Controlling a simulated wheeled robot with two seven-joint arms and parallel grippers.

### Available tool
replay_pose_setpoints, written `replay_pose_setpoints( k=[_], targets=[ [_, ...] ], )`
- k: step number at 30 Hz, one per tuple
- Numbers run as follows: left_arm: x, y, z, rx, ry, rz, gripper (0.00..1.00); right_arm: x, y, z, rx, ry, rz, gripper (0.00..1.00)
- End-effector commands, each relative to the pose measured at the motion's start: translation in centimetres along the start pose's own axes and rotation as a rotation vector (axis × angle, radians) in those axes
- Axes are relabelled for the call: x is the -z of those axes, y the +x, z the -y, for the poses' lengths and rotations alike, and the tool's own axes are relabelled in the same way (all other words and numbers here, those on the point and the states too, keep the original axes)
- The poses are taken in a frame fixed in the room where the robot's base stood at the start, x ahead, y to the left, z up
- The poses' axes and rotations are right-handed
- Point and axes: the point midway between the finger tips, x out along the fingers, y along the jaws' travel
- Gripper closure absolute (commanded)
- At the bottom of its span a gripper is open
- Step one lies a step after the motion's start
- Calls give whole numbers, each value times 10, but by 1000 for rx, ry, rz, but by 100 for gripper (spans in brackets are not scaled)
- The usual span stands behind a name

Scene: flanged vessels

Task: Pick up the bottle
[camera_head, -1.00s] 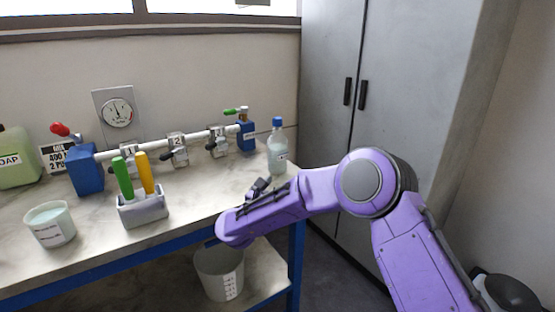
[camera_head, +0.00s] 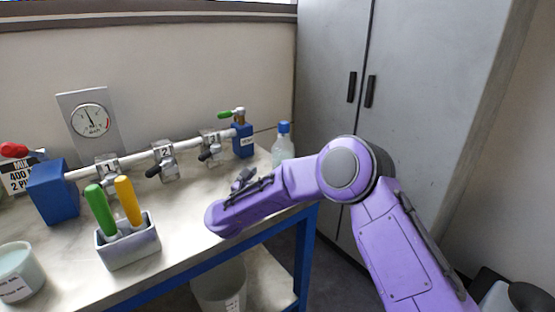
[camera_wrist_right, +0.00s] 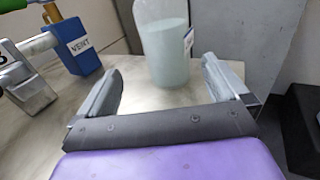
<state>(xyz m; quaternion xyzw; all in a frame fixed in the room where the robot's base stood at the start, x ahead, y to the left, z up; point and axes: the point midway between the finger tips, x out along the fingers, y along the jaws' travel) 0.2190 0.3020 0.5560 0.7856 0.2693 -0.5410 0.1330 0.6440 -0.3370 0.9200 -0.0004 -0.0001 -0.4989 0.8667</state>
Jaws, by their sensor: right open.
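The bottle (camera_head: 283,146) is clear with a blue cap and pale liquid, upright at the right end of the bench, its lower part hidden behind my purple right arm. In the right wrist view the bottle (camera_wrist_right: 166,50) stands ahead of my right gripper (camera_wrist_right: 166,82), roughly between the lines of its two grey fingers, beyond the tips. The right gripper is open and empty. In the head view that gripper (camera_head: 245,178) is small and partly hidden by the arm. My left gripper is not in view.
A pipe with numbered valves (camera_head: 163,157) and a blue VENT block (camera_head: 242,140) stand left of the bottle. A holder (camera_head: 127,246) with green and yellow handled tools and a beaker (camera_head: 17,272) are nearer. A grey cabinet (camera_head: 420,100) rises behind at the right.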

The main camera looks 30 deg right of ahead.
Motion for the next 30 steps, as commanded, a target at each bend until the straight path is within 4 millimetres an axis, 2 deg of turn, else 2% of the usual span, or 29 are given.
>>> replay_pose_setpoints(
  k=[3, 8, 12, 15, 23, 24, 26, 27, 30],
  targets=[
    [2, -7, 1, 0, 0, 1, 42, -2, 24, 3, 7, 1, -1, 0],
    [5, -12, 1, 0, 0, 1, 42, -4, 43, 4, 6, 0, 0, 0],
    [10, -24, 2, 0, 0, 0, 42, -12, 68, 7, 5, -1, 0, 0],
    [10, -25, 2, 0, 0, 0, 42, -9, 82, 6, 3, -1, 0, 0],
    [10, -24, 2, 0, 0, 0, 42, -8, 88, 5, -1, 0, 0, 0],
    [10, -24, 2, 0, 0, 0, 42, -8, 88, 5, -1, 0, 0, 6],
    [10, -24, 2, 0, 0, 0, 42, -8, 88, 5, -1, 0, 0, 26],
    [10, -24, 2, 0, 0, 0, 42, -8, 88, 5, -1, 0, 0, 39],
    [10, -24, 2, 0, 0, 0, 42, -8, 88, 5, -1, 0, 0, 69]
  ],
)
